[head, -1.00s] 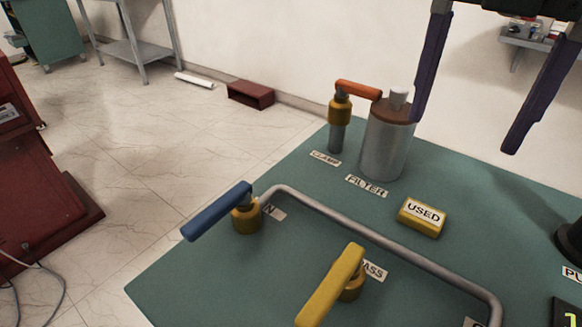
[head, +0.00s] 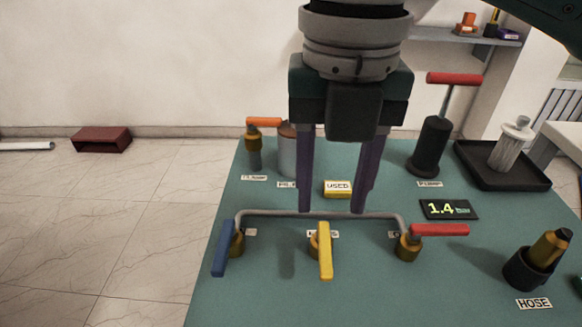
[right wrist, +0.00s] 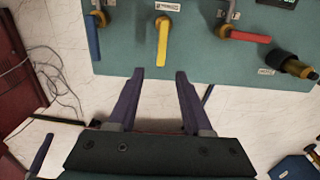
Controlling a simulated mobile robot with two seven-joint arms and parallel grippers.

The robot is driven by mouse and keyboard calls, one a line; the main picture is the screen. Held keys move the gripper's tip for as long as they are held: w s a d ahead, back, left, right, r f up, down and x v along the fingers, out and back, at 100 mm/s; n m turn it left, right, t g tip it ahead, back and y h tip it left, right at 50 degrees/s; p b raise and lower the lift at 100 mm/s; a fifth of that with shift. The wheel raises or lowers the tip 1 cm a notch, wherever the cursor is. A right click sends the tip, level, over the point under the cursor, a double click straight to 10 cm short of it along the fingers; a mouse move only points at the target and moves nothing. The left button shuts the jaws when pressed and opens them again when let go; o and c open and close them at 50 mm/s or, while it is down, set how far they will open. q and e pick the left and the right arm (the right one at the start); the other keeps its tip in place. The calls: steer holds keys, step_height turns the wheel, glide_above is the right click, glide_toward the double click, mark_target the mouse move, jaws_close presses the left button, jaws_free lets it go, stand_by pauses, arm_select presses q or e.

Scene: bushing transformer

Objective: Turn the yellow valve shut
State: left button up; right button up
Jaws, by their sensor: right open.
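The yellow valve handle (head: 325,250) is a bar on a brass body at the middle of the grey pipe, beside a partly hidden label. It points toward the front of the table, across the pipe's run. It also shows in the right wrist view (right wrist: 162,42), beyond my fingertips. My right gripper (head: 332,211) hangs pointing down, open and empty. Its two purple fingers overlap the pipe in the head view; they are apart from the handle in the right wrist view (right wrist: 160,72). A purple finger-like part at that view's lower left may be my left gripper (right wrist: 42,155).
A blue handle (head: 222,248) stands left of the yellow one and a red handle (head: 440,230) right. Behind are a yellow USED block (head: 338,189), a filter can (head: 288,155) and a black pump (head: 431,147). A hose fitting (head: 535,260) stands front right.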

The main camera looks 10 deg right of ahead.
mark_target(325, 255)
steer(key=f, duration=0.5)
steer(key=f+b, duration=0.1)
steer(key=f, duration=0.4)
steer(key=shift+w+d, duration=0.1)
steer(key=shift+d, duration=0.1)
steer(key=shift+r, duration=0.1)
jaws_close()
stand_by(0.9)
